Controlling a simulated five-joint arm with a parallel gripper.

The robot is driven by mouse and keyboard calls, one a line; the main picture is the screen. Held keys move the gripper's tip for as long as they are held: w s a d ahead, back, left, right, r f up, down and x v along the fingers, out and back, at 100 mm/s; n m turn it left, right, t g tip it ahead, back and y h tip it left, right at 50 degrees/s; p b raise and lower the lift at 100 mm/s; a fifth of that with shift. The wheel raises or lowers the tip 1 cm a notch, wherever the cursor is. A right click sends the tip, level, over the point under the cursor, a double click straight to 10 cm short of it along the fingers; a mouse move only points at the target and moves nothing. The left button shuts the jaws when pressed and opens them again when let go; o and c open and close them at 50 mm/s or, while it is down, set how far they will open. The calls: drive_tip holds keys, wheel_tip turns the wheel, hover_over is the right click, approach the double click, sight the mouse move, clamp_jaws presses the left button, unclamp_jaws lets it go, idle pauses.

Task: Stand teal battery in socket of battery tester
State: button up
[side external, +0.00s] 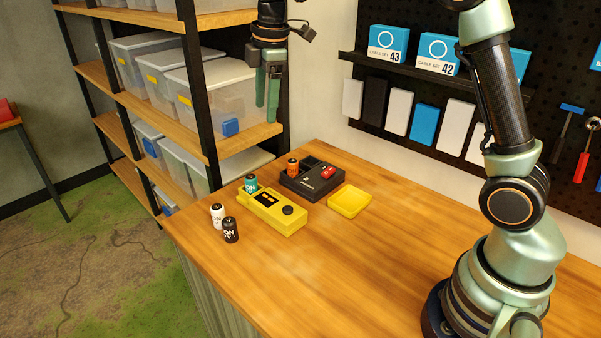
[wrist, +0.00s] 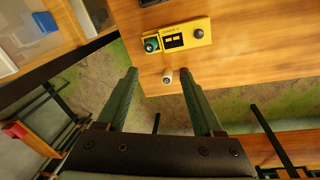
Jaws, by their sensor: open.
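The yellow battery tester (side external: 277,214) lies on the wooden table, with a dark knob at its right end. The teal battery (side external: 250,184) stands upright at its left end, apparently in the socket, with its upper part showing. In the wrist view the tester (wrist: 176,40) is at the top, and the teal battery (wrist: 151,46) is seen end-on at its left end. My gripper (side external: 267,100) is raised well above the table, apart from the battery. Its green fingers are open and empty, also in the wrist view (wrist: 159,72).
A white battery (side external: 217,215) and a black battery (side external: 230,230) stand near the table's left edge. Behind the tester are a black case (side external: 311,182) holding an orange battery (side external: 292,167), and a yellow tray (side external: 349,200). Shelves (side external: 235,140) stand at the back left. The front table is clear.

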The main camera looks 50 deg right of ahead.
drive_tip(key=s+d+r+m+t, duration=0.15)
drive_tip(key=s+r+m, duration=0.25)
drive_tip(key=s+m, duration=0.6)
drive_tip(key=s+f+m+t, duration=0.2)
drive_tip(key=s+f+m, duration=0.2)
drive_tip(key=s, duration=0.7)
drive_tip(key=shift+f, duration=0.5)
